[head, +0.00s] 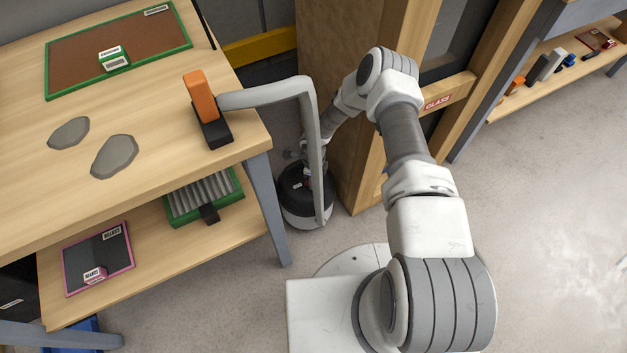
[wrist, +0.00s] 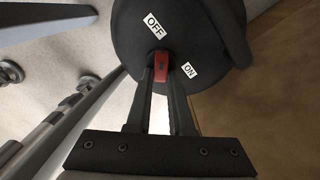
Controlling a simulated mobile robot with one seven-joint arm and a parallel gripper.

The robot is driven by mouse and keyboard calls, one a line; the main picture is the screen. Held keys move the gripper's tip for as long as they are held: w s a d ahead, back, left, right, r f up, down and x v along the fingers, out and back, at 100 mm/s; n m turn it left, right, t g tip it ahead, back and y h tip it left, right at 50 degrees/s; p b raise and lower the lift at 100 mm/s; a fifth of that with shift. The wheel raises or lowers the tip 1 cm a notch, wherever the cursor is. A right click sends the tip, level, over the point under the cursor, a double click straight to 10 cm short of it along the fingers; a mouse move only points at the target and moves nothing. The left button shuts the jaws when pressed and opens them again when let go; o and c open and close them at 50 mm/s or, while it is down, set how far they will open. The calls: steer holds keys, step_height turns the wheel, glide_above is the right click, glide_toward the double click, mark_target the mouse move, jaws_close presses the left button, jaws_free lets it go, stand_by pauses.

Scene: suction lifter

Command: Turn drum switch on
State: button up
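The black drum (head: 293,205) with a white base stands on the floor between the workbench and the wooden cabinet. In the wrist view the dark drum top (wrist: 195,35) carries an OFF label (wrist: 153,25) and an ON label (wrist: 190,70). The red switch (wrist: 161,72) sits between my fingertips, roughly in line with the OFF label; ON is to its right. My gripper (wrist: 161,76) reaches down to the switch, with a finger against each side and no clear gap showing. In the head view, my gripper is mostly hidden behind the grey tube.
A grey tube (head: 312,130) runs from the orange-handled lifter (head: 203,100) on the workbench (head: 60,190) down to the drum. The wooden cabinet (head: 340,70) stands close to the right of the drum. Open floor (head: 550,230) lies at the right.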

jaws_close()
steer(key=shift+m, duration=0.3)
steer(key=m, duration=0.3)
steer(key=shift+s+a+m, duration=0.15)
steer(key=shift+m, duration=0.15)
steer(key=m, duration=0.4)
steer(key=shift+s+a+m, duration=0.1)
steer(key=shift+a+m, duration=0.05)
steer(key=shift+m, duration=0.15)
steer(key=m, duration=0.4)
steer(key=shift+a+p, duration=0.2)
steer(key=shift+p, duration=0.2)
steer(key=m, duration=0.5)
steer(key=shift+a, duration=0.2)
steer(key=o, duration=0.7)
jaws_free()
steer(key=shift+c, duration=0.2)
